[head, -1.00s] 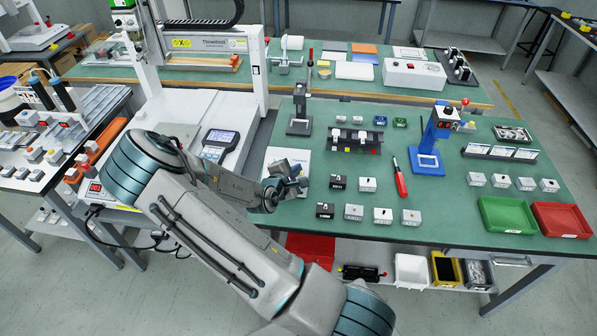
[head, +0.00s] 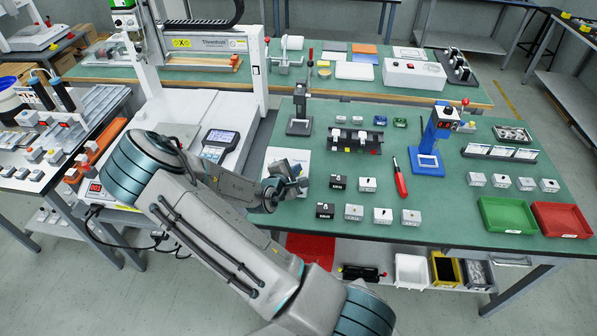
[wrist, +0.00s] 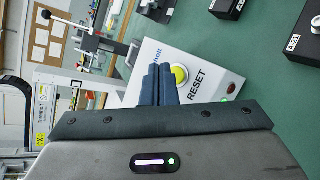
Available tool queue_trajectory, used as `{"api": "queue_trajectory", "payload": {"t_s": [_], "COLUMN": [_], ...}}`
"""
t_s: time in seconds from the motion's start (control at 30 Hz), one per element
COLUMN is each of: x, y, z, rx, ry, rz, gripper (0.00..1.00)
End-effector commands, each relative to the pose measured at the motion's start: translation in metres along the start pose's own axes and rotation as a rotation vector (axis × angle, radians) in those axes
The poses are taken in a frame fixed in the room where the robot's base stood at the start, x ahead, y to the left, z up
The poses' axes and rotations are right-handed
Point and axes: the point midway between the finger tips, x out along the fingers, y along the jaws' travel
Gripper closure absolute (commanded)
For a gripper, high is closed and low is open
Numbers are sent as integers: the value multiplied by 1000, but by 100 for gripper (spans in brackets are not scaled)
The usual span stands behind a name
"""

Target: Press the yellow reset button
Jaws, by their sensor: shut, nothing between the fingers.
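The yellow reset button (wrist: 180,75) is round and sits in a pale ring on the top of a white box (wrist: 150,55) marked RESET. The box also shows in the head view (head: 290,156), partly hidden behind my gripper (head: 300,184). In the wrist view my gripper's (wrist: 159,68) two dark fingers are together, with nothing between them. They overlap the box top just left of the button, and the button is mostly uncovered. I cannot tell whether the fingertips touch the box.
A small red spot (wrist: 231,88) is on the same box. Small grey and black blocks (head: 354,212) stand right of my gripper. A red screwdriver (head: 400,178) lies beyond them. The handheld panel (head: 218,144) and gantry are on the left.

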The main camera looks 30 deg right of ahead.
Motion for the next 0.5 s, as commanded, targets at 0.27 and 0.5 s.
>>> {"api": "queue_trajectory", "payload": {"t_s": [0.27, 0.5], "x": [0, 3], "y": [0, -3], "z": [0, -3], "rx": [0, 0], "ry": [0, 0], "rz": [0, 1], "gripper": [100, 100]}}
